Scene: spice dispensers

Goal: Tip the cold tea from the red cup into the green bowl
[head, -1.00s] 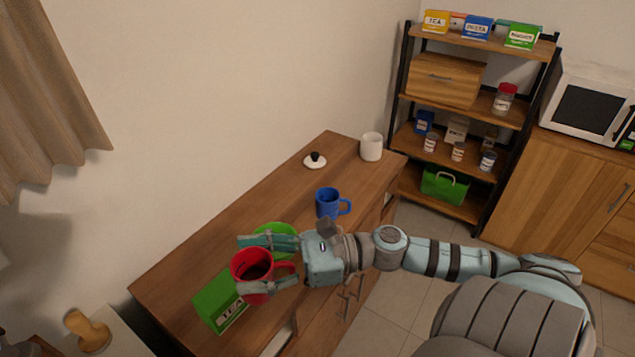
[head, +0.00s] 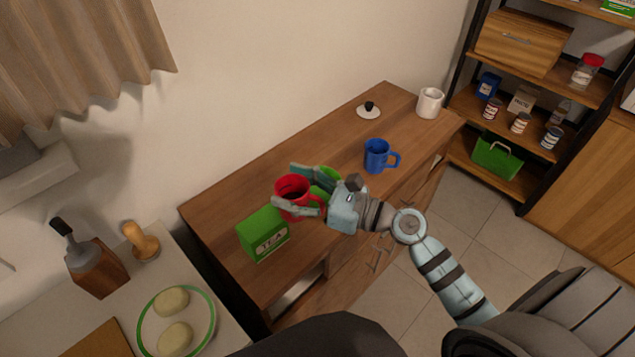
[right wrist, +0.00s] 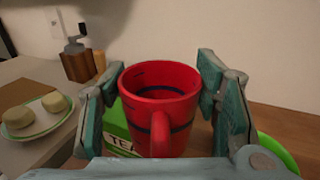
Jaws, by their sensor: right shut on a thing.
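The red cup (head: 290,187) is held upright between the fingers of my right gripper (head: 293,191), above the wooden cabinet top. The cup also shows in the right wrist view (right wrist: 160,105), its handle toward the wrist. Its inside looks dark in the head view; I cannot make out the tea level. The green bowl (head: 327,177) is just to the right of the cup, mostly hidden behind the gripper. Its rim shows at the lower right of the right wrist view (right wrist: 278,152). My left gripper is not in view.
A green tea box (head: 263,233) stands at the left, close to the cup. A blue mug (head: 378,156), a white lid with a black knob (head: 368,110) and a white cup (head: 429,102) stand farther right. A counter with a plate (head: 143,322) is at lower left.

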